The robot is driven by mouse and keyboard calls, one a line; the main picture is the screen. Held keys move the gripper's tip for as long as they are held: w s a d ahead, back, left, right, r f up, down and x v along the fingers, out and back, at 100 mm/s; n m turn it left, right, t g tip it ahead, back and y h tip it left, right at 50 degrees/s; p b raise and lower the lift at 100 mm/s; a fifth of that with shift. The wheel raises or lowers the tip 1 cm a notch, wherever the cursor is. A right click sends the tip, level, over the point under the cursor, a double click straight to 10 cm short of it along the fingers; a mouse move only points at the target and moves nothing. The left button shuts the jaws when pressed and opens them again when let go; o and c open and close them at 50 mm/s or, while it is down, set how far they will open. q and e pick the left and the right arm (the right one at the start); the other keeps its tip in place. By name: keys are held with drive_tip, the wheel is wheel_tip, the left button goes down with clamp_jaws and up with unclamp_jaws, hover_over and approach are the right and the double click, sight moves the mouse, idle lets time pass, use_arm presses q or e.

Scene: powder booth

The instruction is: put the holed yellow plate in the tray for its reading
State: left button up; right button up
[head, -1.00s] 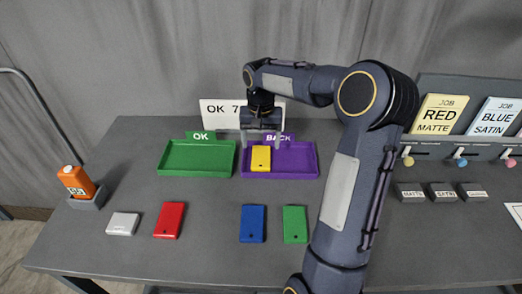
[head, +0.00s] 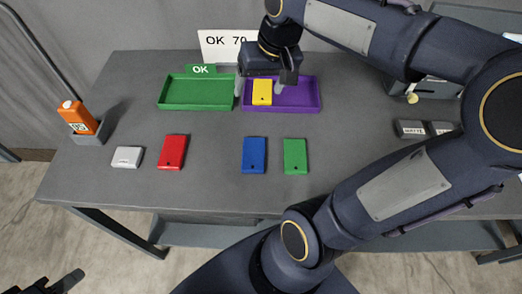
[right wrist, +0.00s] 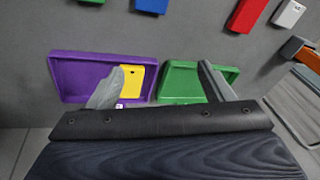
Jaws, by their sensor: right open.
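The yellow plate (head: 262,94) lies flat at the left end of the purple tray (head: 300,94), with a small dark hole near its front edge. It also shows in the right wrist view (right wrist: 136,82), beside one of my fingers. My right gripper (head: 261,88) is open over the left end of the purple tray, its fingers on either side of the plate; I cannot tell whether they touch it. My left gripper (head: 66,281) is only partly in view at the bottom left corner, and its jaw state is unclear.
The green OK tray (head: 197,93) is empty, left of the purple one. In front lie a white block (head: 127,156) and red (head: 172,152), blue (head: 254,155) and green (head: 295,156) plates. My right arm covers the right side.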

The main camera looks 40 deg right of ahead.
drive_tip(key=s+a+f+n+t+y, duration=0.2)
drive_tip(key=s+a+f, duration=0.4)
drive_tip(key=s, duration=0.5)
drive_tip(key=a, duration=0.2)
drive_tip(key=shift+s+a+n+t, duration=0.2)
drive_tip(key=shift+a+n+t, duration=0.1)
drive_tip(key=shift+a, duration=0.05)
